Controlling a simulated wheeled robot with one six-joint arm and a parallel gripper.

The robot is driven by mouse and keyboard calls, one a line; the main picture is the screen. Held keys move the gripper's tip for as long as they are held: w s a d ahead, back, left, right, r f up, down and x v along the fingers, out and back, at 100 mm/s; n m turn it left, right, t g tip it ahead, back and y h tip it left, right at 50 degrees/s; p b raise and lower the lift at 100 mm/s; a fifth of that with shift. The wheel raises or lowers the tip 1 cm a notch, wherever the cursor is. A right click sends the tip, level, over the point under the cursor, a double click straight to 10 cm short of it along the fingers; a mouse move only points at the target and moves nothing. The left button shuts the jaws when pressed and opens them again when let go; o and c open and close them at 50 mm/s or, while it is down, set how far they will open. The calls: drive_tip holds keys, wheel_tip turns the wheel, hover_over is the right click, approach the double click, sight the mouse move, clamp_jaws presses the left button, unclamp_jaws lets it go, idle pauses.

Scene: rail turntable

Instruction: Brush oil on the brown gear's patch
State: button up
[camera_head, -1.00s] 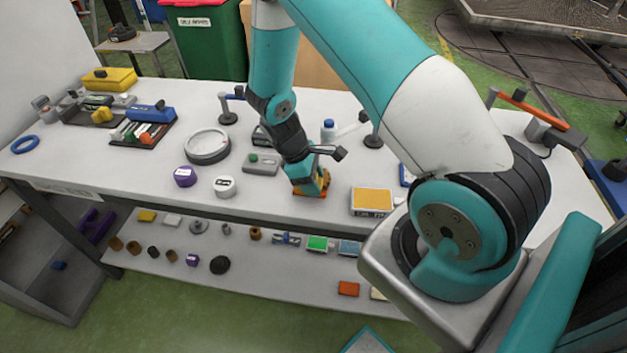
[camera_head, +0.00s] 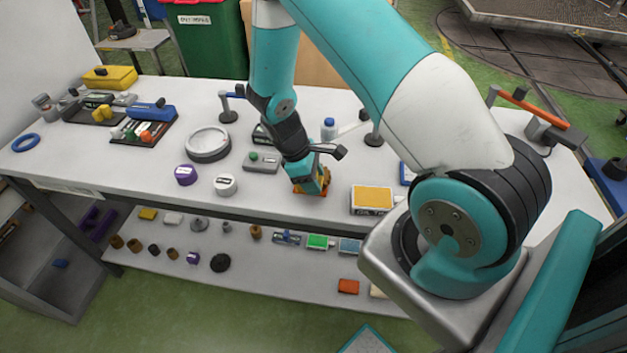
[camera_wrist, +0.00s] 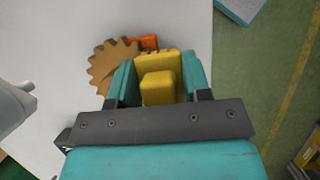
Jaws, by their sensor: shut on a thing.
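In the wrist view, my gripper (camera_wrist: 157,78) is shut on a yellow block-like tool (camera_wrist: 157,88), which sits between its two teal fingers. The tool's working end is hidden, so I cannot tell whether it touches anything. The brown gear (camera_wrist: 112,66) is just beyond and left of the fingers, its toothed edge showing and its right part covered. I cannot make out the oil patch. An orange piece (camera_wrist: 148,42) shows behind the gear. In the head view, my gripper (camera_head: 312,182) is low over the front of the white table, hiding most of what is under it.
A yellow-topped box (camera_head: 372,199) stands right of my gripper on the table (camera_head: 260,201). A grey box with a green button (camera_head: 262,162), a white round container (camera_head: 225,185) and a purple one (camera_head: 186,174) stand left. A white-topped round dish (camera_head: 208,142) is farther back.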

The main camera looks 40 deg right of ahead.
drive_tip(key=shift+s+a, duration=0.1)
idle(1.8)
drive_tip(key=shift+s+a, duration=0.15)
drive_tip(key=shift+a, duration=0.05)
drive_tip(key=shift+d, duration=0.15)
idle(0.4)
drive_tip(key=shift+w+d, duration=0.2)
drive_tip(key=shift+w, duration=0.05)
drive_tip(key=shift+s+a+p, duration=0.15)
drive_tip(key=shift+a+p, duration=0.1)
drive_tip(key=shift+p, duration=0.05)
drive_tip(key=shift+s+a, duration=0.1)
drive_tip(key=shift+s, duration=0.05)
idle(0.3)
drive_tip(key=shift+r, duration=0.1)
wheel_tip(320, 180, up, 7)
drive_tip(key=p, duration=0.5)
drive_tip(key=shift+p, duration=0.4)
